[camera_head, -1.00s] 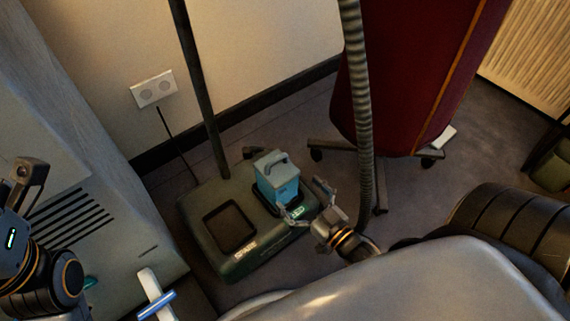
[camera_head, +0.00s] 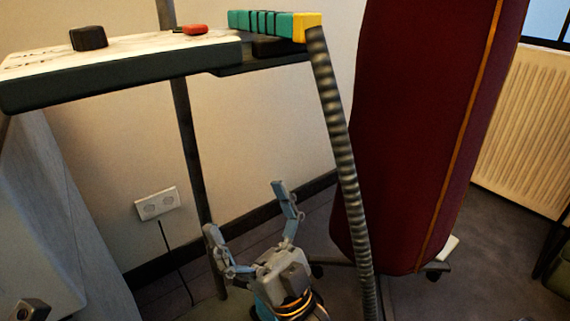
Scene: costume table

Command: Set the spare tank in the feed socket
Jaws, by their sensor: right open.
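My right gripper (camera_head: 244,208) is in the lower middle, its two fingers spread wide and pointing up, with nothing between them. A small patch of the light blue tank (camera_head: 264,309) shows at the bottom edge, beside and partly behind the gripper's wrist. I cannot tell whether they touch. A strip of the dark green floor base (camera_head: 207,309) shows at the bottom. Its sockets are out of view. Only a small piece of my left arm shows in the bottom left corner; its gripper is not visible.
An ironing-type board or shelf (camera_head: 120,76) with a black knob, a red piece and teal and yellow blocks (camera_head: 272,24) juts over the upper left. A ribbed hose (camera_head: 338,130) and thin pole (camera_head: 188,140) rise beside the gripper. A dark red padded form (camera_head: 410,130) stands right.

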